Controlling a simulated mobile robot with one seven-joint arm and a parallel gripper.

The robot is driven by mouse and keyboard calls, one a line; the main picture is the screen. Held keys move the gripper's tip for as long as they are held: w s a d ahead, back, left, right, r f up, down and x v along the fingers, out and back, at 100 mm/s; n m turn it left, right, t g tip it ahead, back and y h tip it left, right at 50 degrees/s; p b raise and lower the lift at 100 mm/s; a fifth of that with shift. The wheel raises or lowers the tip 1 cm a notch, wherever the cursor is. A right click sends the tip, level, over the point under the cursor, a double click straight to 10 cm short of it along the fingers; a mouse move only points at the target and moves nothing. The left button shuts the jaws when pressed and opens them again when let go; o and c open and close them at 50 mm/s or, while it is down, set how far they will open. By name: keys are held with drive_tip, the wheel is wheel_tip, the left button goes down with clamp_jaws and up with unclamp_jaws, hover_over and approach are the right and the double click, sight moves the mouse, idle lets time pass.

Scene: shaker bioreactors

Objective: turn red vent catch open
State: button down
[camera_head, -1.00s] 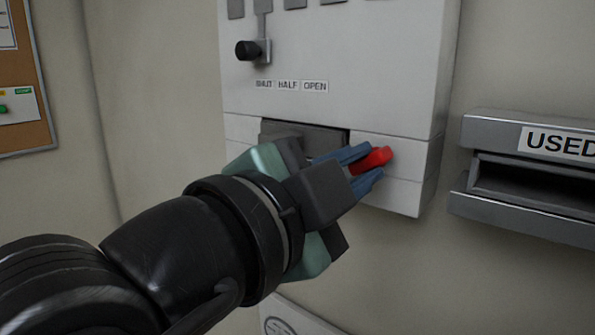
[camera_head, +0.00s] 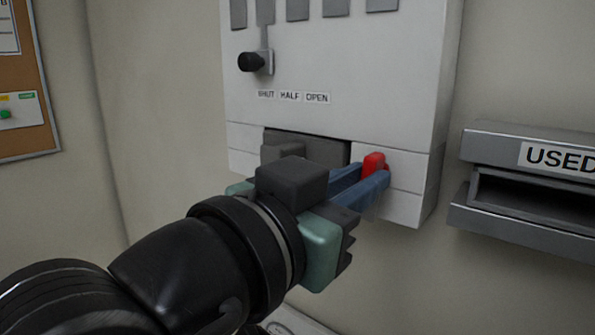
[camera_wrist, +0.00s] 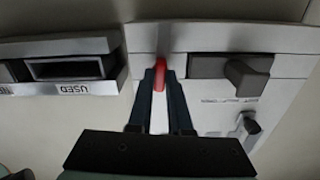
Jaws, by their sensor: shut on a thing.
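The red vent catch (camera_head: 374,162) sits on the lower right of the white wall unit (camera_head: 400,85). My gripper (camera_head: 368,183) reaches it from the left, with its blue fingers shut on the catch. In the wrist view the red catch (camera_wrist: 160,74) stands between the two fingertips (camera_wrist: 160,82). Its red end shows past the tips. The catch looks upright in the head view; its lower part is hidden by the fingers.
A grey recessed panel (camera_head: 325,150) is left of the catch. Above it are a black lever knob (camera_head: 251,62) and SHUT, HALF, OPEN labels (camera_head: 291,97). A grey slot box marked USED (camera_head: 500,143) is on the wall to the right. A cork board (camera_head: 35,60) hangs at far left.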

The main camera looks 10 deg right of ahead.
drive_tip(key=shift+n, duration=0.5)
drive_tip(key=c, duration=0.8)
unclamp_jaws()
drive_tip(key=shift+c, duration=0.2)
drive_tip(key=b+v, duration=0.5)
drive_tip(key=v, duration=0.8)
